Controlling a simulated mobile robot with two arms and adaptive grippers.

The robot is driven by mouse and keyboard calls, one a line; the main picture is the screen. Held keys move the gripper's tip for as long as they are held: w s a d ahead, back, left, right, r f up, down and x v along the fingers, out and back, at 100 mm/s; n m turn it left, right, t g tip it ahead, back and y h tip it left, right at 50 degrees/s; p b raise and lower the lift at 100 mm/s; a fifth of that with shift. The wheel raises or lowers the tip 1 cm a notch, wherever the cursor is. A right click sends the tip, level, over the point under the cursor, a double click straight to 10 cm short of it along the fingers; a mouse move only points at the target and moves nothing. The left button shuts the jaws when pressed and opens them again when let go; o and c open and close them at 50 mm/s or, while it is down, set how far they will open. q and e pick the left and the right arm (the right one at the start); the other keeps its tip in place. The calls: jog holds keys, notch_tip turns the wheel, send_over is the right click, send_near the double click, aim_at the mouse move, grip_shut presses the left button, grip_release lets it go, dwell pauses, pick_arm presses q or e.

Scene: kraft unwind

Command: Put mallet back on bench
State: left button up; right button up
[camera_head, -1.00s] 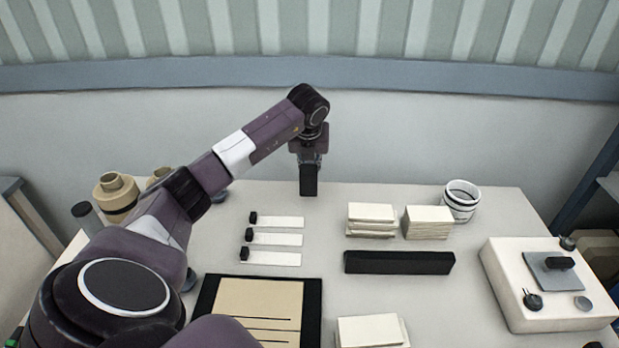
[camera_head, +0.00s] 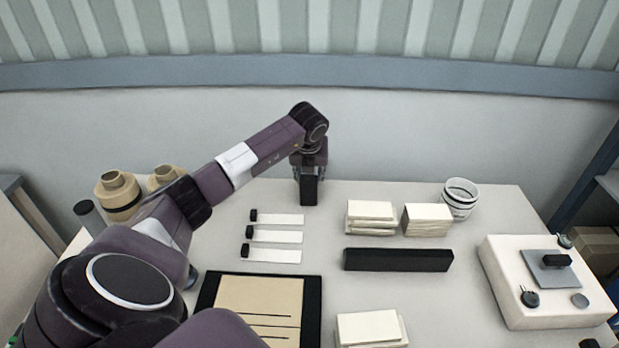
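My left gripper (camera_head: 309,186) points straight down over the far middle part of the bench (camera_head: 330,228). A black block shape shows at its lower end, with grey finger parts at its sides. I cannot tell whether this block is the mallet held in the gripper or the closed fingertips. Its bottom end is close to the bench top; contact cannot be made out. No other thing in view is clearly a mallet. My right gripper is out of view.
Three white strips with black ends (camera_head: 275,237) lie left of centre, nearer than the gripper. Paper stacks (camera_head: 370,216), a black bar (camera_head: 398,260) and a white cup (camera_head: 460,200) stand to the right. A white box (camera_head: 540,290) is far right; tan spools (camera_head: 117,193) are left.

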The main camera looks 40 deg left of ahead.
pick_arm(q)
jog(key=shift+r, duration=0.1)
jog(key=shift+d+r, duration=0.1)
jog(key=shift+r, duration=0.2)
jog(key=b+v, duration=0.2)
jog(key=v, duration=0.8)
jog(key=shift+d+r+b, duration=0.1)
jog(key=shift+r+b, duration=0.15)
jog(key=shift+b, duration=0.05)
jog(key=shift+s+d+r, duration=0.1)
jog(key=shift+s+r, duration=0.1)
jog(key=shift+r, duration=0.15)
